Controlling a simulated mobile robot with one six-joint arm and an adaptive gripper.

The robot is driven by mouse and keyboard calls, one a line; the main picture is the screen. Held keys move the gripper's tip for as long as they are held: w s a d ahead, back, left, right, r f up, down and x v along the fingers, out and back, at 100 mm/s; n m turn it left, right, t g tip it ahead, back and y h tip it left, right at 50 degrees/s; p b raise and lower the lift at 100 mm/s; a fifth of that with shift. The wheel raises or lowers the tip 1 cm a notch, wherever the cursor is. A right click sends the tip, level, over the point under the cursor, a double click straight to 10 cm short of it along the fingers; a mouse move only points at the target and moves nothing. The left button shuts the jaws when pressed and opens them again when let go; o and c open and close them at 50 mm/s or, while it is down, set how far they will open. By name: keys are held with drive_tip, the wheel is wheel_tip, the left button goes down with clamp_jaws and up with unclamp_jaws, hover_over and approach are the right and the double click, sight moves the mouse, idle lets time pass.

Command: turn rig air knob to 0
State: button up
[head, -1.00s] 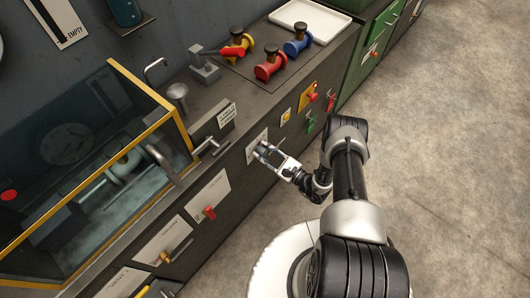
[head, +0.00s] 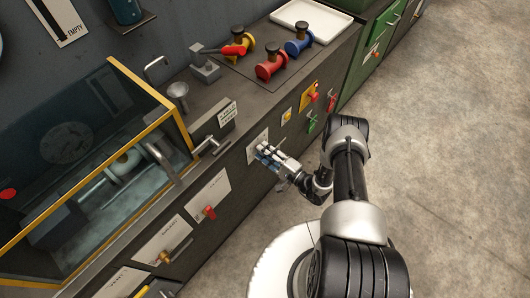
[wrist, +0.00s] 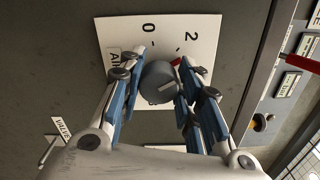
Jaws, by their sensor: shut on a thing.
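The rig air knob (wrist: 160,83) is a round grey knob on a white dial plate (wrist: 115,32) marked 0, 2 and AIR in the wrist view. The plate also shows on the bench front in the head view (head: 254,149). My gripper (wrist: 163,80) is shut on the knob, with one blue-padded finger on each side. In the head view my gripper (head: 265,155) reaches the plate and hides the knob. A small red mark shows at the knob's upper right, on the side toward the 2. The exact reading is hard to tell.
The floor at right is clear.

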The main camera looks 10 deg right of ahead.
drive_tip(key=n, duration=0.7)
drive_tip(key=shift+f+p, duration=0.15)
drive_tip(key=shift+p, duration=0.15)
drive_tip(key=n+p, duration=0.1)
drive_tip(key=n, duration=0.5)
drive_tip(key=shift+w+d+f+n, duration=0.1)
drive_tip(key=shift+n, duration=0.3)
drive_tip(key=o, duration=1)
drive_tip(key=shift+o, duration=0.2)
drive_tip(key=v, duration=1.2)
